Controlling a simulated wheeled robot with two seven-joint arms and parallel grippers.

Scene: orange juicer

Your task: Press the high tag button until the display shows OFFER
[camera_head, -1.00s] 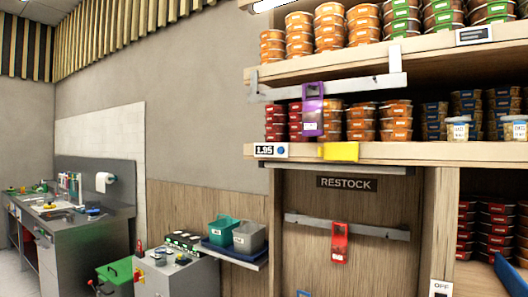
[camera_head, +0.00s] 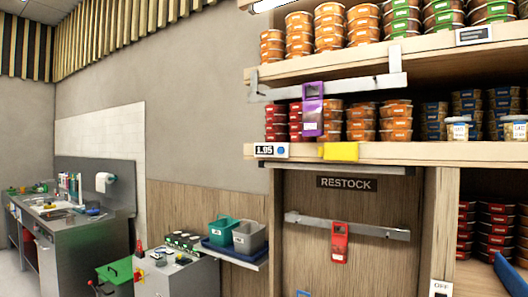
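A white tag (camera_head: 271,150) sits on the front edge of the middle shelf, at its left end. Its dark display appears to read 1.95, and a round blue button (camera_head: 281,150) is at its right side. Another tag (camera_head: 474,36) with a dark display is on the upper shelf's edge at the right; its text is too small to read. A white tag (camera_head: 440,288) reading OFF is low at the right, partly cut by the frame. Neither of my grippers is in view.
A purple device (camera_head: 312,112) hangs from a metal rail (camera_head: 350,88) above the tag. A yellow block (camera_head: 341,151) is on the same shelf edge. A red device (camera_head: 339,243) hangs on a lower rail below the RESTOCK sign (camera_head: 346,184). Tubs fill the shelves.

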